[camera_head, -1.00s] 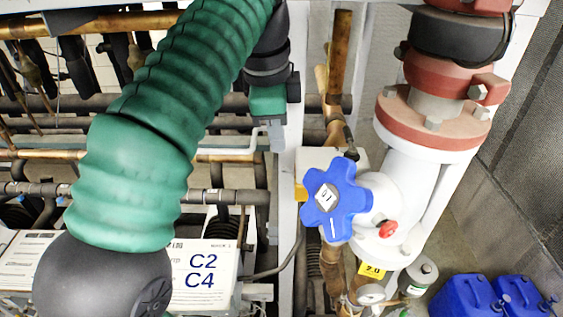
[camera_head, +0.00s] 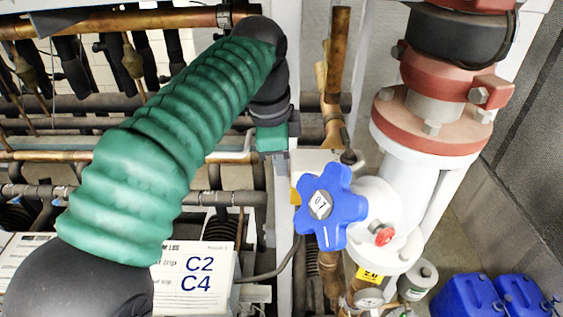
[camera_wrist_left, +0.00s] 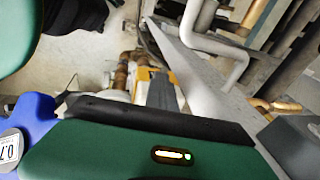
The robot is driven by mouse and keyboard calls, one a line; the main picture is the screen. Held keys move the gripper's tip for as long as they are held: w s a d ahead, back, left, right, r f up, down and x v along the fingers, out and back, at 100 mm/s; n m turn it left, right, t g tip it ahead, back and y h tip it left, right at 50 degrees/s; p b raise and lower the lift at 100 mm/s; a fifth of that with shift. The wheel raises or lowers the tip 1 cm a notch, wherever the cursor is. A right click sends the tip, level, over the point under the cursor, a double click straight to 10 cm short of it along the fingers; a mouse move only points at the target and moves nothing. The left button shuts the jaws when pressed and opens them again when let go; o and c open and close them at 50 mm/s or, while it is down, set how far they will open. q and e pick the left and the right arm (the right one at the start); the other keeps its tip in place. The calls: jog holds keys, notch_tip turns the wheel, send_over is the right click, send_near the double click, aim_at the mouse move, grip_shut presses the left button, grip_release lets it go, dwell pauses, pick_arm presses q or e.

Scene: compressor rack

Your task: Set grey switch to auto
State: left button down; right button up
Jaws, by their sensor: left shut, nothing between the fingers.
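My left arm in its green sleeve comes in from the lower left of the head view and bends down at a black wrist. My left gripper (camera_head: 276,160) points down in front of a white upright, left of a blue star-shaped handwheel (camera_head: 331,206). It is shut and empty; its fingertips are small and hard to make out. The wrist view shows its green body with a small light across the bottom. My right gripper is in neither view.
A white and yellow box (camera_head: 312,162) sits behind the handwheel. A thick white pipe with a red flange (camera_head: 425,125) stands to the right. Copper and black pipes run across the left. A card marked C2 C4 (camera_head: 197,272) is below, and blue canisters (camera_head: 468,298) stand lower right.

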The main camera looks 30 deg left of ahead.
pick_arm(q)
jog(key=shift+s+a+f+t+h+b, duration=0.35)
jog(key=shift+s+a+f+b, duration=0.25)
jog(key=shift+a+b, duration=0.25)
jog(key=shift+w+d+r+p, duration=0.2)
jog(key=shift+w+d+p, duration=0.25)
jog(key=shift+d, duration=0.25)
jog(key=shift+r, duration=0.1)
